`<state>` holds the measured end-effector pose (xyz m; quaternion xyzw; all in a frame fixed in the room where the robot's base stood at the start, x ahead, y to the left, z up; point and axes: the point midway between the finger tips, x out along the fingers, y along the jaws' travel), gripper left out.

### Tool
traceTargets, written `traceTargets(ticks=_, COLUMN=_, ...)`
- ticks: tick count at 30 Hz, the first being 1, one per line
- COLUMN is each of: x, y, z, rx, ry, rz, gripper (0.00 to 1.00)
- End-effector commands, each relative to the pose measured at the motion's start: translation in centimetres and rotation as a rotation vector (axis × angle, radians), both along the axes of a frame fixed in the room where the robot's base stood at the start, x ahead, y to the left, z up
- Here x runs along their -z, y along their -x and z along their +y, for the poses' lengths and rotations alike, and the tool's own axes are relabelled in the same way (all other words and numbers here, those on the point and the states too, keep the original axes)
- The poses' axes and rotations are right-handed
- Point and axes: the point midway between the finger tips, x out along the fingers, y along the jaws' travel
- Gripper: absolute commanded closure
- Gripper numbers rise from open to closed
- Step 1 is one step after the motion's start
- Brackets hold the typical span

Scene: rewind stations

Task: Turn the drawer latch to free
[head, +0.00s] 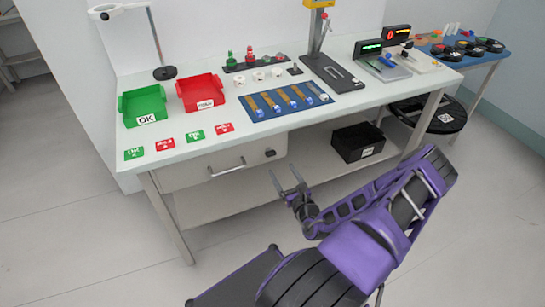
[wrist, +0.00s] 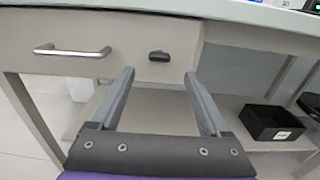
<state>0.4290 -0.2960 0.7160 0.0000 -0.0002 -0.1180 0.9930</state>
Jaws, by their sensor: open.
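The drawer (head: 215,166) is a light grey front under the left part of the bench, and it looks shut. Its metal bar handle (head: 227,168) shows in the wrist view (wrist: 72,52) at the upper left. The drawer latch (head: 270,153) is a small dark knob right of the handle. In the wrist view the latch (wrist: 159,56) lies roughly level, ahead of the gap between my fingers. My gripper (head: 287,183) is open and empty, in front of and below the latch, apart from it. In the wrist view my gripper (wrist: 160,75) has its two fingers spread wide.
The bench top (head: 185,148) overhangs the drawer. A black bin (head: 358,142) stands on the lower shelf (head: 300,172), right of my gripper. A bench leg (head: 168,220) stands at the left.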

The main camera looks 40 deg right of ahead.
Motion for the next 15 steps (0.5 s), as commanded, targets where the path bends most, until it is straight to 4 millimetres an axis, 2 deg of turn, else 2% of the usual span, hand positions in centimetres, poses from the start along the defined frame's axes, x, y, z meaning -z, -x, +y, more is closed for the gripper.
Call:
traceTargets(ticks=1, x=0.0, y=-1.2, z=-0.2, rx=-0.001, ry=0.002, rz=-0.003, gripper=0.20)
traceTargets(ticks=6, x=0.1, y=-4.7, z=-1.1, rx=-0.001, ry=0.003, rz=-0.002, gripper=0.20)
traceTargets(ticks=10, x=0.1, y=-6.8, z=-1.6, rx=-0.001, ry=0.000, rz=-0.001, gripper=0.20)
traceTargets(ticks=15, x=0.0, y=-8.4, z=-1.9, rx=-0.002, ry=0.000, rz=-0.001, gripper=0.20)
